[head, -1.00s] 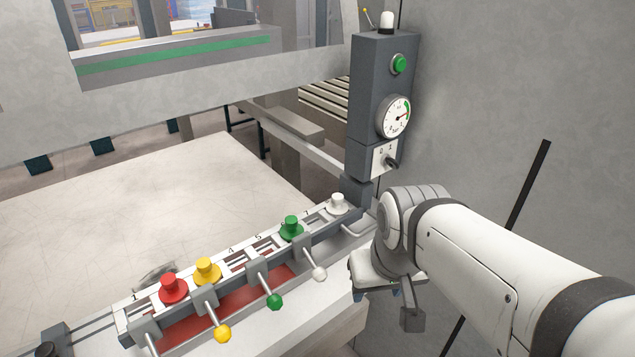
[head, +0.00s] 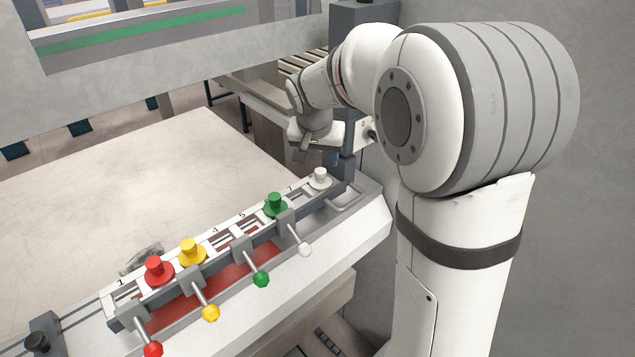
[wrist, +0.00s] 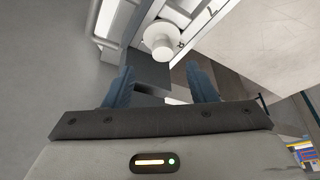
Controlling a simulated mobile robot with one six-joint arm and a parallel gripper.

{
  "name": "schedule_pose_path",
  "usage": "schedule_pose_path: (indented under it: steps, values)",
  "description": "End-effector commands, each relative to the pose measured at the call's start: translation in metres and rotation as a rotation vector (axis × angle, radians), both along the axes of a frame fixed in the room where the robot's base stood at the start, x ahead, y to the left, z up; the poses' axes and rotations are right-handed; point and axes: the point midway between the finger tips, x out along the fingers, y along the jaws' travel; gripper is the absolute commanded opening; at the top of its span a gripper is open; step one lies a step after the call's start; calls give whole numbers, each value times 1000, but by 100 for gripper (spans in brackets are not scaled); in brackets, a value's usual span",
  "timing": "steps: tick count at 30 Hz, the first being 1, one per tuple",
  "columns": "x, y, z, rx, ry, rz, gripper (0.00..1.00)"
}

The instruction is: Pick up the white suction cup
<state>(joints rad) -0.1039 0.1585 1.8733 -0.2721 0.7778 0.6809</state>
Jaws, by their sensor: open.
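The white suction cup (head: 320,177) stands upright at the right end of the slotted rail (head: 120,322), near the grey post. In the wrist view the white cup (wrist: 162,40) is at the top centre, beyond the fingertips and apart from them. My gripper (head: 316,138) is above and slightly behind the cup in the head view, with its fingers hard to make out. In the wrist view my gripper (wrist: 160,82) has its two blue fingers spread wide with nothing between them.
Green (head: 275,203), yellow (head: 191,252) and red (head: 155,270) cups stand along the same rail. Levers with coloured knobs stick out in front. A control post (head: 347,172) rises close to the white cup. The pale table (head: 110,195) behind is clear.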

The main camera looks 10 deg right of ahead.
Motion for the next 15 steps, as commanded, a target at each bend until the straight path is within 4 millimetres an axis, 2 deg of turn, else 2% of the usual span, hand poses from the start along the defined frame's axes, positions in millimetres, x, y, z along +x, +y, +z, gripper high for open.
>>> schedule_pose_path:
  steps: [5, 15]
  values:
    - [5, -2, -15, -2, 1, 0, 51]
    - [32, -9, -53, 0, 4, 1, 51]
